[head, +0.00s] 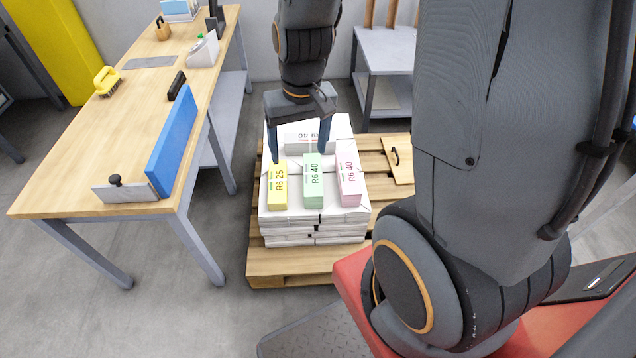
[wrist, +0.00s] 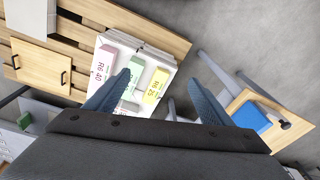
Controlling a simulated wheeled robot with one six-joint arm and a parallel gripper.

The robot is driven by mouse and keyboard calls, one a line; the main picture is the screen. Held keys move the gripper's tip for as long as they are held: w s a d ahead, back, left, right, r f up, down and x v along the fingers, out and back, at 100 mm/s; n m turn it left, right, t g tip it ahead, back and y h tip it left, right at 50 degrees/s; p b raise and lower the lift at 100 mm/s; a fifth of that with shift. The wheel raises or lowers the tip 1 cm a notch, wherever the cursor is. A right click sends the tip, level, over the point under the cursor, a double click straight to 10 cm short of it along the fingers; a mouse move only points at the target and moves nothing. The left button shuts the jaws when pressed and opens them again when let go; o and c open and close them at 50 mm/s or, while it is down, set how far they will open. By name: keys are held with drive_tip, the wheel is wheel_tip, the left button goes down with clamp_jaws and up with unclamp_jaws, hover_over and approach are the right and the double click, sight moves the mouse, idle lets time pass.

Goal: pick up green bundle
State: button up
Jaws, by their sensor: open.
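The green bundle (head: 313,180) is a box-like bundle marked "R6 40". It lies on the white newspaper stack (head: 345,229), between a yellow bundle (head: 277,186) marked "R6 25" and a pink bundle (head: 347,179) marked "R6 40". My gripper (head: 299,156) is open, with its blue fingers pointing down over the stack behind the coloured bundles in the head view. In the wrist view, the green bundle (wrist: 133,76) shows between the fingertips (wrist: 158,82), nearer the left one, which partly covers it. The gripper is empty; its height above the bundles is hard to tell.
The stack stands on a wooden pallet (head: 290,270). Another bundle (head: 303,141) lies behind the green one. A workbench (head: 130,130) with a blue panel (head: 172,141) stands left; a grey shelf (head: 385,60) stands behind. Floor is clear between bench and pallet.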

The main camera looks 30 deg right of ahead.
drive_tip(key=w+d+f+m+t+b, duration=0.15)
drive_tip(key=w+d+f+b, duration=0.25)
drive_tip(key=w+f, duration=0.8)
drive_tip(key=m+t+h+b, duration=0.1)
drive_tip(key=m+h+b, duration=0.1)
drive_tip(key=b, duration=0.3)
hover_over(313, 174)
drive_tip(key=s+a, duration=0.1)
drive_tip(key=s, duration=0.2)
wheel_tip(313, 174, down, 18)
drive_tip(key=shift+f, duration=0.1)
drive_tip(key=x, duration=0.2)
drive_tip(key=shift+w+d+f, duration=0.1)
drive_tip(key=shift+w+f, duration=0.05)
drive_tip(key=shift+f, duration=0.05)
drive_tip(key=x, duration=0.5)
drive_tip(key=shift+w+f+b, duration=0.2)
drive_tip(key=shift+w+b, duration=0.15)
drive_tip(key=shift+w, duration=0.05)
drive_tip(key=shift+w+r+t, duration=0.1)
drive_tip(key=shift+t, duration=0.15)
clamp_jaws()
drive_tip(key=shift+r+p, duration=0.9)
drive_tip(key=shift+r, duration=4.15)
